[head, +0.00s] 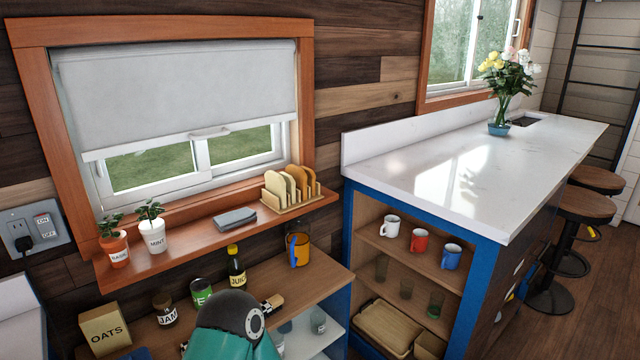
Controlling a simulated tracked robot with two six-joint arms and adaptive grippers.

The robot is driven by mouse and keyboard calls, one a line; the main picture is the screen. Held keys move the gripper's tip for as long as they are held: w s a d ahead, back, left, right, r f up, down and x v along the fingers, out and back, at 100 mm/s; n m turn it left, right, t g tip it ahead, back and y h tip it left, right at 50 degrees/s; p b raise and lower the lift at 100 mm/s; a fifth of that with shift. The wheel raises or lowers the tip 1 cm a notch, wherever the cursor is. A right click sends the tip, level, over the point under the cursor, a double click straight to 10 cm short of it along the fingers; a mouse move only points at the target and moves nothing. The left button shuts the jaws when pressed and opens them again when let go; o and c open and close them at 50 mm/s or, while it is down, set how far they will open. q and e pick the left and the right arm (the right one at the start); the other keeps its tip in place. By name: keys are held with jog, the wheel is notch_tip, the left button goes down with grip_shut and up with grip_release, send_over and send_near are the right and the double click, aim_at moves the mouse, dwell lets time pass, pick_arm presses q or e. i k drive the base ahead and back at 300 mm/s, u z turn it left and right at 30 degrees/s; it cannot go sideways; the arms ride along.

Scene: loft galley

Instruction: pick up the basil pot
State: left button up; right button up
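The basil pot (117,249) is a small orange pot with a white band lettered "BASIL" and a green plant in it. It stands upright at the left end of the wooden window sill (185,262). A white pot lettered "MINT" (153,236), also with a green plant, stands close to its right. Neither of my grippers shows in the head view. A teal and dark part of my own arm rises at the bottom middle, well below and to the right of the basil pot. Nothing touches the basil pot.
A grey folded cloth (235,218) and a toast rack (290,190) share the sill. Below are an oats box (105,327), a jam jar (164,307), a green can (201,291) and a juice bottle (236,266). A wall outlet with a plug (34,229) is left of the sill.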

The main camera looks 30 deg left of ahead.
aim_at(114, 243)
jog(key=z, duration=0.1)
jog(key=i, duration=1.7)
jog(key=u, duration=1.4)
jog(key=i, duration=0.35)
jog(key=u, duration=1.35)
jog(key=i, duration=0.3)
jog(key=u, duration=2.7)
